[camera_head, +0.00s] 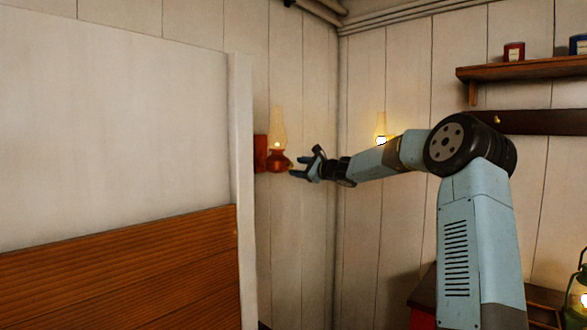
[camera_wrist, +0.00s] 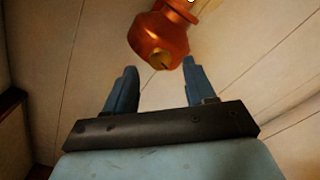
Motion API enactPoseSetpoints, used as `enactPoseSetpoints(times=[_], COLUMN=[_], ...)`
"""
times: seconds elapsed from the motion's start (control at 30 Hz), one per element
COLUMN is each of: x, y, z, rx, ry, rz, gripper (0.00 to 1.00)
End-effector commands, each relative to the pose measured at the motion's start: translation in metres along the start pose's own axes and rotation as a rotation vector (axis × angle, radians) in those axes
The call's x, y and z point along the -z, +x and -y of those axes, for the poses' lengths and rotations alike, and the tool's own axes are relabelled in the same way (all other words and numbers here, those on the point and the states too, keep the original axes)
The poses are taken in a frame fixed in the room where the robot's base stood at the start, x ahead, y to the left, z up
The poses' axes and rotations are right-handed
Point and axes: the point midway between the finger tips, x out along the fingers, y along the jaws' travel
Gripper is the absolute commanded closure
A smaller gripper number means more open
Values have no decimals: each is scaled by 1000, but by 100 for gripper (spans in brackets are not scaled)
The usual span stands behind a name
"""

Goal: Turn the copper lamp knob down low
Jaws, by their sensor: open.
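The copper lamp (camera_head: 278,161) is mounted on a red-brown wall bracket (camera_head: 261,154), with a lit glass chimney (camera_head: 278,128) above its reddish body. In the wrist view, the copper lamp body (camera_wrist: 158,36) is at the top centre. Its small brass-coloured knob (camera_wrist: 160,61) points toward my gripper. My gripper (camera_head: 304,163) is open, just right of the lamp in the head view. In the wrist view, my gripper's two blue fingers (camera_wrist: 159,70) stand apart, with the knob appearing between their tips. I cannot tell whether either finger touches it.
A second lit lamp (camera_head: 381,132) is on the wall behind my arm, partly hidden. A white partition (camera_head: 242,180) stands left of the copper lamp. A wooden shelf (camera_head: 520,68) with a red tin (camera_head: 514,52) is at upper right. A green lantern (camera_head: 578,290) is at lower right.

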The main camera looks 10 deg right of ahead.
Motion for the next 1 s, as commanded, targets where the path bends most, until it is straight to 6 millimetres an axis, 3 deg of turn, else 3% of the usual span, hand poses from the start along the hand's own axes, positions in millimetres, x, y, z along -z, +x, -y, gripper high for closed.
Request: enactPoseSetpoints(times=[0.23, 0.63, 1.0], x=[0, 0, 0], y=[26, 31, 30], z=[0, 0, 0], rx=[0, 0, 0], ry=[-1, -1, -1], rz=[1, 0, 0], gripper=[45, 46, 82])
